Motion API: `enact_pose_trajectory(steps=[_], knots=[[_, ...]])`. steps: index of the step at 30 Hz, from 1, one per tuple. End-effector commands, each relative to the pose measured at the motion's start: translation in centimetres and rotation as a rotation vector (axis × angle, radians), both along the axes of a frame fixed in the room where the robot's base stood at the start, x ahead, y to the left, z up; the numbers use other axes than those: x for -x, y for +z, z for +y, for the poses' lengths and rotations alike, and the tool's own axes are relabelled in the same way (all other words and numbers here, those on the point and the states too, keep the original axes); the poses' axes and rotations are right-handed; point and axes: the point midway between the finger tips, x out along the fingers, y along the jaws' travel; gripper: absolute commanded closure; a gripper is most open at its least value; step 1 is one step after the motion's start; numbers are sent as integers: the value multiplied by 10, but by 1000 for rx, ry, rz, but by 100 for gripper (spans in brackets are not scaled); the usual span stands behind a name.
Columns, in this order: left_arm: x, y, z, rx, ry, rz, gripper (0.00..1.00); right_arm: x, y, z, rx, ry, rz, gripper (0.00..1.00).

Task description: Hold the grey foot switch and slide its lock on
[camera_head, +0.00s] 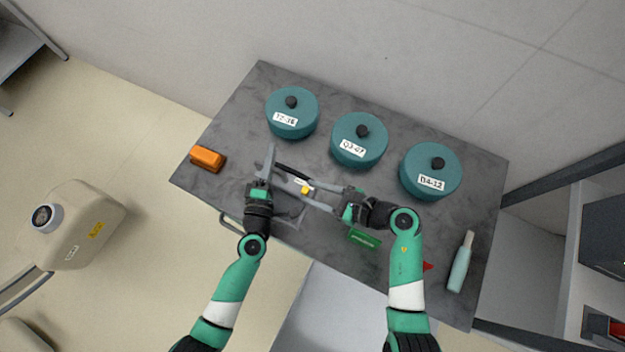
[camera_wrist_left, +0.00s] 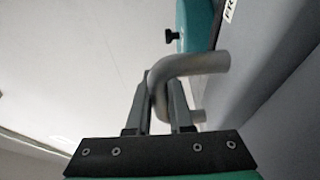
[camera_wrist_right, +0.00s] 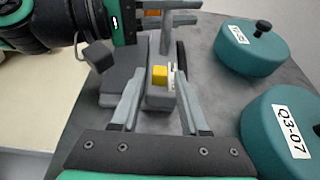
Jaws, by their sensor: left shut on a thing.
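The grey foot switch (camera_head: 297,186) lies on the cart top between my grippers. In the right wrist view its grey body (camera_wrist_right: 122,85) carries a raised block with a yellow lock slider (camera_wrist_right: 160,75) and a white label. My left gripper (camera_head: 268,152) is at its far-left side. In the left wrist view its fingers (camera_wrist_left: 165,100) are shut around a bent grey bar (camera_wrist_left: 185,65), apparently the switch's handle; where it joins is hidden. My right gripper (camera_head: 297,190) is open, its fingers (camera_wrist_right: 157,105) spread on either side of the block with the slider.
Three lidded teal pots (camera_head: 358,140) stand along the back. An orange block (camera_head: 207,159) lies at the left edge. A green box (camera_head: 364,239), a small red piece (camera_head: 428,267) and a pale teal bottle (camera_head: 460,264) are near the front and right. A beige jug (camera_head: 78,225) is off the cart.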

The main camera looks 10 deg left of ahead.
Motion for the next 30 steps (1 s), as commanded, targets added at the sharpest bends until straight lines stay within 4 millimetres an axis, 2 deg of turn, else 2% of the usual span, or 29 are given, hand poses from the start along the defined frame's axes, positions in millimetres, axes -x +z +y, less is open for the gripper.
enact_pose_trajectory(steps=[17,20,30], knots=[[0,-1,-2,0,-5,1,100,1,1,-2,-1,1,-1,45],[0,0,-2,0,-5,1,100,3,6,-13,-2,-2,-1,45],[0,0,-2,0,-5,1,100,22,36,-84,-1,-4,-2,45]])
